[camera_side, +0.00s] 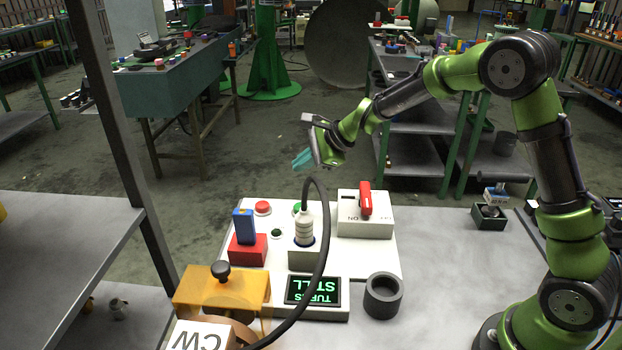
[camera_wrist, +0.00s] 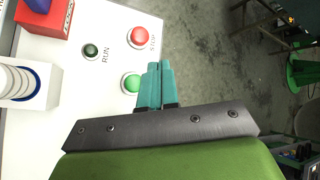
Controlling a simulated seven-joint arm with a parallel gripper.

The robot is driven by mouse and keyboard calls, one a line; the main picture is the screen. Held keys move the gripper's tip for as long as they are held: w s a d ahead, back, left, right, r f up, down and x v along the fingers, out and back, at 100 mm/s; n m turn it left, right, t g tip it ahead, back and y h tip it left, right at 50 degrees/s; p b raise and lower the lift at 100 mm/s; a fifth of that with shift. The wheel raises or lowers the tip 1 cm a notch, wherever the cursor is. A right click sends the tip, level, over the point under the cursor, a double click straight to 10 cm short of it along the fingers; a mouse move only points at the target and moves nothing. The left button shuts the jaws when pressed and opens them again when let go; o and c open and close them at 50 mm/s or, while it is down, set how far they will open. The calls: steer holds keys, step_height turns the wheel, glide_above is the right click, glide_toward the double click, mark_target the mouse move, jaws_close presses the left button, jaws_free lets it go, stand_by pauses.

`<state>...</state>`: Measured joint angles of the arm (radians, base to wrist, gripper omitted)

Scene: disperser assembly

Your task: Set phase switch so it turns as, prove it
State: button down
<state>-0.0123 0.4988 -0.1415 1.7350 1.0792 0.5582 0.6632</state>
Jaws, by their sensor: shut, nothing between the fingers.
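My gripper (camera_side: 302,160) is shut and empty, in the air above the far edge of the white control panel (camera_side: 372,257). In the wrist view its teal fingertips (camera_wrist: 160,68) overlap the view beside the green button (camera_wrist: 131,84). A blue upright piece (camera_side: 243,226) stands on a red block (camera_side: 248,250); I cannot tell whether it is the phase switch. A red lever (camera_side: 365,199) stands upright on a white box (camera_side: 364,224) marked ON. The RUN lamp (camera_wrist: 91,50) looks dark.
A ribbed white plug (camera_side: 304,230) stands on the panel, with a black cable (camera_side: 324,240) arching over it. A red STOP button (camera_wrist: 138,37) is near the far edge. A yellow housing (camera_side: 195,287) with a black knob and a dark ring (camera_side: 383,296) stand in front.

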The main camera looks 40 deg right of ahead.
glide_toward(297, 205)
steer(key=shift+w+a+f, duration=0.4)
steer(key=shift+w, duration=0.35)
steer(key=shift+w+a+f, duration=0.4)
steer(key=shift+w+f, duration=0.05)
steer(key=shift+w, duration=0.3)
steer(key=shift+w+a+f, duration=0.4)
steer(key=shift+w, duration=0.35)
stand_by(0.5)
steer(key=shift+f, duration=0.4)
steer(key=shift+f, duration=0.95)
stand_by(0.9)
steer(key=shift+r, duration=1.35)
steer(key=shift+r, duration=2.5)
